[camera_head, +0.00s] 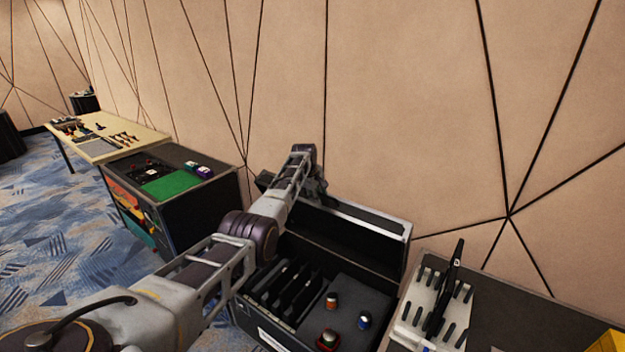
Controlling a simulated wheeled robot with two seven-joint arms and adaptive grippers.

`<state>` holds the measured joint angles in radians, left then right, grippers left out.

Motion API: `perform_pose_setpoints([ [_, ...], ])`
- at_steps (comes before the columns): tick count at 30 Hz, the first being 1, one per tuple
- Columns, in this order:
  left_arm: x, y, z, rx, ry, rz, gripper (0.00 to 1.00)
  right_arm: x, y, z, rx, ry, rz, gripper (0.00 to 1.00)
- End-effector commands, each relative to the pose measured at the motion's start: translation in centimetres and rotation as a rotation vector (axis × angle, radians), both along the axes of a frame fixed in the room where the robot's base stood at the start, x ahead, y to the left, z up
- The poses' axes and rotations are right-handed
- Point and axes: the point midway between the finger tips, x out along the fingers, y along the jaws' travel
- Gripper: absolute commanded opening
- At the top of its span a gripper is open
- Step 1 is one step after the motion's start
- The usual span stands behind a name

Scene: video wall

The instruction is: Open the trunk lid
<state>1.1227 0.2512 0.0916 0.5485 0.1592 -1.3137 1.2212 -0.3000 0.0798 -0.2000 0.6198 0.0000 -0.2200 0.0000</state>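The trunk (290,332) is a black case with light metal edging. Its lid (350,240) stands raised at the back, near the wall, with the inside of the trunk exposed. Dark upright dividers (285,290) fill the left part of the trunk, and a few small coloured items sit on grey padding (355,295) at the right. My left arm crosses over the trunk from the lower left. My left gripper (314,182) is at the lid's upper edge, left of its middle. Its fingers are small and partly hidden, so contact and opening are unclear. My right gripper is out of view.
A dark case (205,215) with a green mat stands left of the trunk. A table (125,140) with tools is farther left. A white rack (430,310) with a black upright item stands at the right, near a yellow object (607,342). The patterned wall is close behind.

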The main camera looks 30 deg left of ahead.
Motion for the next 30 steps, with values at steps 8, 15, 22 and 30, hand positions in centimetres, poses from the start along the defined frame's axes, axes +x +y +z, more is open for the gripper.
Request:
perform_pose_setpoints([
  [8, -0.6, 0.1, 1.2, 0.001, 0.0, 0.002, 0.31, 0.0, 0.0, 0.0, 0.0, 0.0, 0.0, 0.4],
  [15, -1.2, 0.1, 2.8, 0.001, -0.001, 0.0, 0.31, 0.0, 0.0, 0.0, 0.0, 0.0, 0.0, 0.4],
  [22, -1.9, 0.1, 4.5, 0.001, -0.001, 0.0, 0.31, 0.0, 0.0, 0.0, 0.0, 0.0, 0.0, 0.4],
  [30, -2.9, 0.2, 6.9, 0.001, -0.001, 0.0, 0.31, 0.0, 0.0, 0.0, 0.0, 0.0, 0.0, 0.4],
])
